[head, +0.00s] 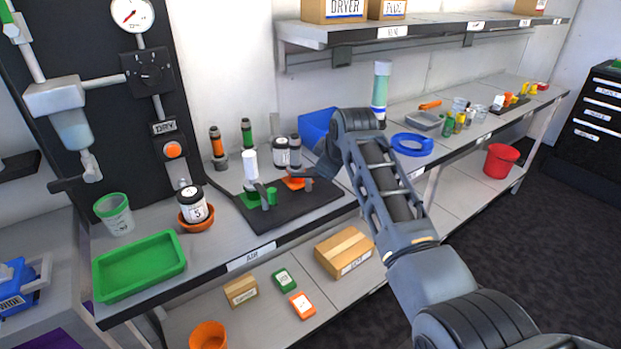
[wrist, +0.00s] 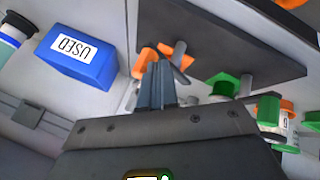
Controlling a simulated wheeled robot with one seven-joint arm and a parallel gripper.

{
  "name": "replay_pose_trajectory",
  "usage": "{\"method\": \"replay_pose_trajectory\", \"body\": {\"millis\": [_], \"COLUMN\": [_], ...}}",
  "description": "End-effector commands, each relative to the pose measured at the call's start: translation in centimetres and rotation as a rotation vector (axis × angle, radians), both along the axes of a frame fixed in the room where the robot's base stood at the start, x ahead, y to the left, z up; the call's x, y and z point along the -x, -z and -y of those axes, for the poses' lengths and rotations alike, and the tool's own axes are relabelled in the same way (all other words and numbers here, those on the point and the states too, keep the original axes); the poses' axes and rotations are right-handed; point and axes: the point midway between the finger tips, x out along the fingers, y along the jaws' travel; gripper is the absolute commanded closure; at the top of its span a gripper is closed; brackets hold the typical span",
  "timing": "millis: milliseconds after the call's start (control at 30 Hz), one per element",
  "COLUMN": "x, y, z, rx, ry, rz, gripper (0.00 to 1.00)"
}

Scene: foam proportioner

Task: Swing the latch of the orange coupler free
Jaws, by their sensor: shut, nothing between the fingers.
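The orange coupler (head: 294,183) sits on the dark mat, right of the green coupler (head: 249,199). A grey lever, which looks like its latch (head: 308,185), stands at its right side. In the wrist view the orange coupler (wrist: 146,60) shows just beyond my fingertips, with its grey lever (wrist: 180,52) to their right. My gripper (wrist: 157,66) is shut and empty, with its fingers overlapping part of the coupler in that view. Whether they touch it I cannot tell. In the head view my wrist hides most of the gripper.
A blue bin (head: 316,128) marked USED stands behind the mat. Grey-and-white cylinders (head: 282,156) stand upright at the mat's back. A green tray (head: 140,265) lies at the bench's left end. The mat's front right corner (head: 335,195) is bare.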

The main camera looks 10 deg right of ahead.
Motion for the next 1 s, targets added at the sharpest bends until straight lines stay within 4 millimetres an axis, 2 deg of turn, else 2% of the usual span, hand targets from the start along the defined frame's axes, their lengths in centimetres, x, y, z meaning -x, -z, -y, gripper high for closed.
{"method": "replay_pose_trajectory", "body": {"millis": [200,1000], "x": [-0.74,-1.21], "y": [0.02,0.02], "z": [0.83,1.09], "rx": [0.002,0.002], "ry": [-0.14,-0.14], "rz": [0.001,-0.001], "gripper": [1.0,1.0]}}
